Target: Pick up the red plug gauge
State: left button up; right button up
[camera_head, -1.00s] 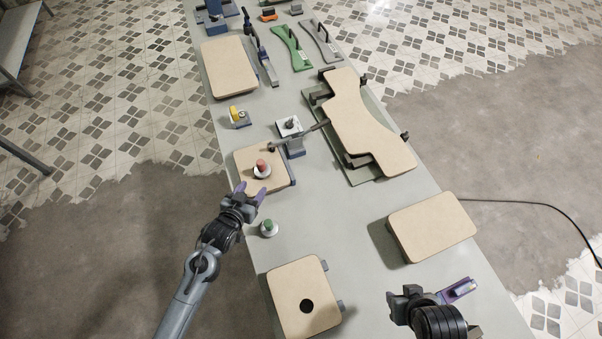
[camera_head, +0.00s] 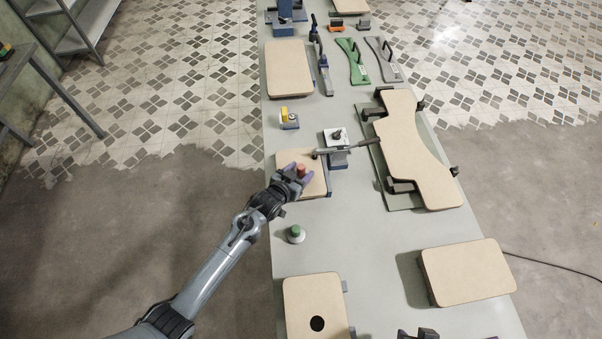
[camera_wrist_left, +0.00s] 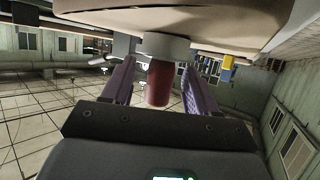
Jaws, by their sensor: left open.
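The red plug gauge (camera_head: 301,170) stands on a small tan board (camera_head: 318,182) near the table's left side. It has a red handle on a pale round collar. My left gripper (camera_head: 296,175) is open, its purple fingers on either side of the red handle. The left wrist view, which looks inverted, shows the red handle (camera_wrist_left: 158,84) between the open fingers (camera_wrist_left: 158,78), with gaps on both sides. My right gripper is almost wholly cut off at the bottom edge of the head view; its jaws cannot be judged.
A dial-indicator stand (camera_head: 337,140) reaches over the board's right side, close to the gauge. A green plug gauge (camera_head: 296,233) stands nearer. A yellow-topped block (camera_head: 286,117) stands farther back. A large curved board (camera_head: 410,150) lies right. Bare table lies between it and the green gauge.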

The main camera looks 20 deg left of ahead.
pick_arm(q)
jog(key=shift+x, duration=1.4)
grip_shut()
